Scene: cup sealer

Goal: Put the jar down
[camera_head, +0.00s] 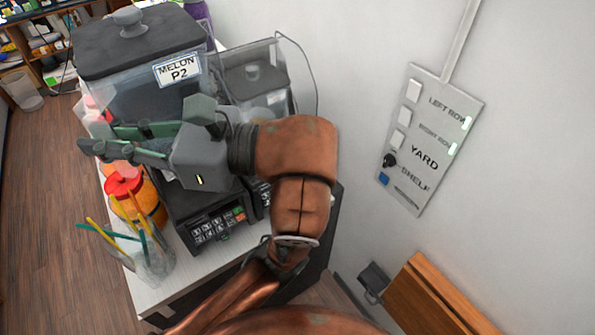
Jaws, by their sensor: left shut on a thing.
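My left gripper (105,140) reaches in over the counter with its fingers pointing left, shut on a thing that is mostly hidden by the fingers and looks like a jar. A jar with a red lid and orange contents (152,208) stands on the counter just below the fingers in the picture. Pinkish-red parts of a clear container show above the fingers. I cannot tell whether the held jar touches the counter. My right gripper is not in view.
A dark machine labelled MELON P2 (135,50) stands behind the gripper, with keypads in front. A clear cup with coloured sticks (155,262) stands at the counter's near left corner. A wall sign (428,140) hangs at right. The counter front (212,268) has a little bare room.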

